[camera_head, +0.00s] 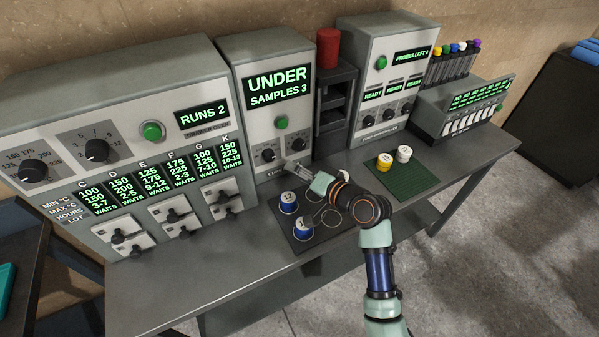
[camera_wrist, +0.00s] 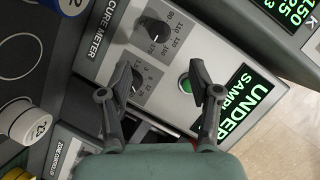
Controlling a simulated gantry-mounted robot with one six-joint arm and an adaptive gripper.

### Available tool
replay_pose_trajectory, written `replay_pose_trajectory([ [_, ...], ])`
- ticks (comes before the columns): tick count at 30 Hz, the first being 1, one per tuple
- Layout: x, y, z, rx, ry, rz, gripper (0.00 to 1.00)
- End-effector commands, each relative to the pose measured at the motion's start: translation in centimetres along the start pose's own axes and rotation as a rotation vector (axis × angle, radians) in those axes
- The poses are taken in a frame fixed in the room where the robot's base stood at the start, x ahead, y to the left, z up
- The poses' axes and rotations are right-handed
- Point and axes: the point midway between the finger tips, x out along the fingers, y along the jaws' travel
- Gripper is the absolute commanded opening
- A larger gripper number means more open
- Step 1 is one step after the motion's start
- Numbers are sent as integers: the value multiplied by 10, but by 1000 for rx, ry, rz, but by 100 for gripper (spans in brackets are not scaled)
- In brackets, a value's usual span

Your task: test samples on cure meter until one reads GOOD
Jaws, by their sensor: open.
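The cure meter (camera_head: 248,108) stands at the middle back of the bench. Its display (camera_head: 278,85) reads UNDER and SAMPLES 3, with a green button (camera_head: 281,122) below. My gripper (camera_head: 296,168) is at the meter's lower front. In the wrist view my gripper (camera_wrist: 163,82) is open and empty, its fingers spread before the meter's knobs and green button (camera_wrist: 185,86). A white pot (camera_head: 328,197) is partly hidden by my arm.
A cabinet (camera_head: 385,75) at right reads PROBES LEFT 4. A yellow-marked pot (camera_head: 385,161) and a white pot (camera_head: 403,154) stand on a green mat (camera_head: 408,183). The front bench edge is clear.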

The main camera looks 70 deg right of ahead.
Motion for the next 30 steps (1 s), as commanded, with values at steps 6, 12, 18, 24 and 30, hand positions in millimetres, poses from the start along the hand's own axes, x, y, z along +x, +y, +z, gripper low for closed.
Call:
replay_pose_trajectory([
  [6, -6, -15, -7, 75, 44, -16, 33],
  [12, -33, -44, -24, 354, 219, -87, 0],
  [18, -56, -50, -31, 536, 340, -151, 0],
  [24, -58, -46, -30, 559, 359, -163, 0],
  [30, -56, -46, -31, 557, 357, -162, 0],
])
